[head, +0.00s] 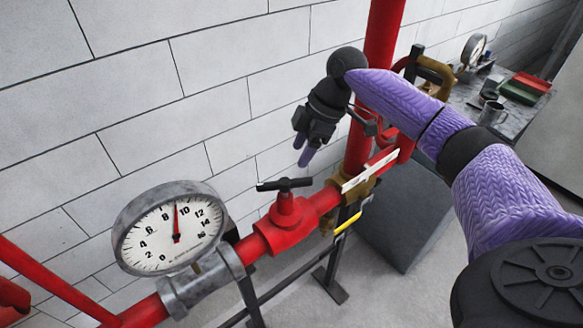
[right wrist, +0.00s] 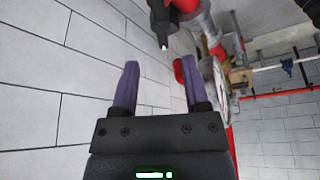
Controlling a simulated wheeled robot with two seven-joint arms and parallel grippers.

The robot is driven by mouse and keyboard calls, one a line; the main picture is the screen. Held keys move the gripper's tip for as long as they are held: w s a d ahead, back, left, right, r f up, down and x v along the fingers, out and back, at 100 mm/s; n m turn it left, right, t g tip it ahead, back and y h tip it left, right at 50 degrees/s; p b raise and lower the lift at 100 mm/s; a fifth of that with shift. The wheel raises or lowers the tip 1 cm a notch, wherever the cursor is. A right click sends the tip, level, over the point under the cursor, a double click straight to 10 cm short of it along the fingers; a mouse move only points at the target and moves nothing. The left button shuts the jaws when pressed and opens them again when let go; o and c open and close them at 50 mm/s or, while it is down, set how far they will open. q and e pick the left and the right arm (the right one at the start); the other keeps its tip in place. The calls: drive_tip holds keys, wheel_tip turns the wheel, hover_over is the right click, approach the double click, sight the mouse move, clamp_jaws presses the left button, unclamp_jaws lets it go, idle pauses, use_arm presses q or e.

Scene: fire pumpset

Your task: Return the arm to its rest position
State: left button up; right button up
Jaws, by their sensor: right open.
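My right arm comes in from the right in the head view and reaches over the pipework. My right gripper (head: 305,157) hangs at its end beside the red vertical pipe (head: 384,40), in front of the white block wall. In the right wrist view the two purple fingers of this gripper (right wrist: 158,88) stand well apart with nothing between them. The gripper is open and empty, apart from the wall. My left gripper is not in view.
A pressure gauge (head: 170,228) and a red valve with a black handle (head: 287,210) sit on the red pipe below. A grey block (head: 408,215) stands on the floor. A table (head: 516,122) with a mug (head: 492,113) is at the back right.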

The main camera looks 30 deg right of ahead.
drive_tip(key=shift+s+d+r, duration=0.1)
drive_tip(key=shift+d+r, duration=0.15)
drive_tip(key=shift+r, duration=0.45)
